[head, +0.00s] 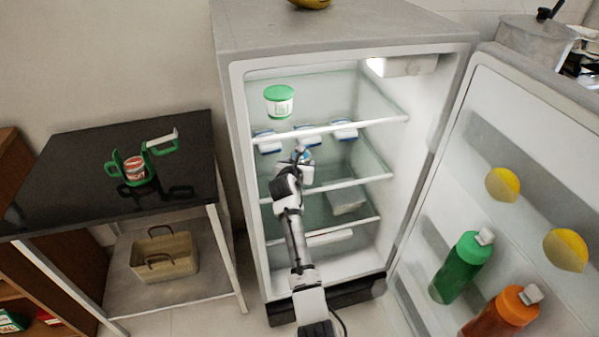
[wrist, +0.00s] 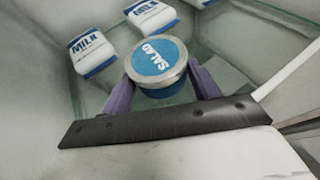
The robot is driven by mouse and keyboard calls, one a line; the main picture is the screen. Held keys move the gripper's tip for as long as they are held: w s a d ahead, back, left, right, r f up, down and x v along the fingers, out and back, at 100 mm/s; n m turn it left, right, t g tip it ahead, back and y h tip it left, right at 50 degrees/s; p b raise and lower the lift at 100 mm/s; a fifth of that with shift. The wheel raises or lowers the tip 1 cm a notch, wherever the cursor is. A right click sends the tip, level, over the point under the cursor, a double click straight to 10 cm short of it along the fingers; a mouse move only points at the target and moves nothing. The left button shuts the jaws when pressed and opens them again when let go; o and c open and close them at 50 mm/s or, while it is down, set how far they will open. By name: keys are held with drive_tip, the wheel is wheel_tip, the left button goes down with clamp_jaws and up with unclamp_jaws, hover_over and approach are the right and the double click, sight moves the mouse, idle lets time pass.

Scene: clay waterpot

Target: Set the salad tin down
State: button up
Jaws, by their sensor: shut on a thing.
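The salad tin (wrist: 160,66), with a blue lid and metal rim, is between the two purple fingers of my gripper (wrist: 163,88) in the wrist view. The gripper is shut on its sides, and the lid reading SALAD faces the camera. In the head view my gripper (head: 303,160) reaches into the open fridge at the middle shelf (head: 330,185), and the tin (head: 307,174) shows only in part. Whether its base touches the shelf cannot be told.
Milk cartons (wrist: 92,53) stand close behind and left of the tin. A green-lidded tub (head: 279,101) stands on the upper shelf. The open fridge door (head: 500,150) is at right. A black table (head: 75,165) with a green caddy (head: 118,163) is at left.

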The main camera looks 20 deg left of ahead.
drive_tip(key=shift+f, duration=1.7)
drive_tip(key=shift+f, duration=0.1)
drive_tip(key=o, duration=1.2)
drive_tip(key=shift+s, duration=0.15)
drive_tip(key=v, duration=1.2)
drive_tip(key=shift+d, duration=0.1)
